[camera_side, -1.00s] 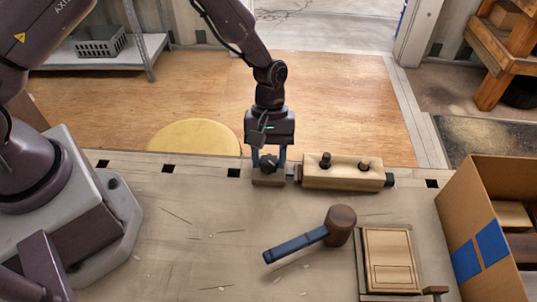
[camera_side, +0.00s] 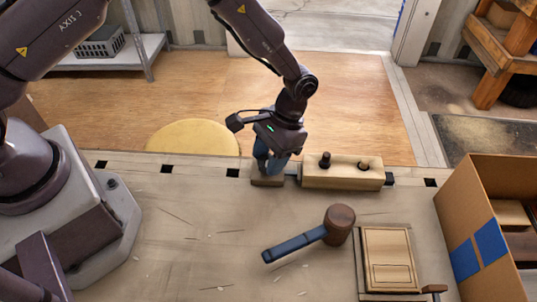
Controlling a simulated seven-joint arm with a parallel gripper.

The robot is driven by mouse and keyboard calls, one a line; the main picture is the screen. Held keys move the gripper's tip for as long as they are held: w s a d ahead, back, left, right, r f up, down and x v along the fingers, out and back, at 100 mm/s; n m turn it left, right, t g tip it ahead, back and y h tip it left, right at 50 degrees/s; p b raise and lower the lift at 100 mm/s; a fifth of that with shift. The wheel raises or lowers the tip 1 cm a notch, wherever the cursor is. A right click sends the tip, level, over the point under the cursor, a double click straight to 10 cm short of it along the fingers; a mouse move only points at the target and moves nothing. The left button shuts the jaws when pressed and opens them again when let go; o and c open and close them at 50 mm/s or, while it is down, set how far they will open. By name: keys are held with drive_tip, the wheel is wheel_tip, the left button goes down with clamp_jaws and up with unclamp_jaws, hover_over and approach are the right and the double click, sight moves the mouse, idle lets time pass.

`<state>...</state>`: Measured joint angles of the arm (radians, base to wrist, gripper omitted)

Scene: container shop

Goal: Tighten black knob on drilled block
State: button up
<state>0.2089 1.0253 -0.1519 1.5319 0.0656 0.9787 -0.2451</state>
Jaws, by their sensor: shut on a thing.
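My gripper (camera_side: 268,167) points down at the back edge of the bench, at a small wooden block (camera_side: 267,181) left of a longer wooden block. Its blue fingers are shut on the black knob on top of the small block; the fingers and hand hide the knob in this view.
A mallet (camera_side: 312,235) with a blue handle lies in front of the blocks. A wooden panel (camera_side: 390,258) lies at the front right, beside a cardboard box (camera_side: 463,225) with blue tape. The bench's left middle is mostly clear.

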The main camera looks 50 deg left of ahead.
drive_tip(key=shift+m+t+y, duration=0.3)
drive_tip(key=shift+m+y, duration=0.3)
drive_tip(key=shift+m, duration=1)
drive_tip(key=o, duration=0.9)
drive_tip(key=shift+o, duration=0.2)
drive_tip(key=shift+d, duration=0.1)
drive_tip(key=v, duration=1.3)
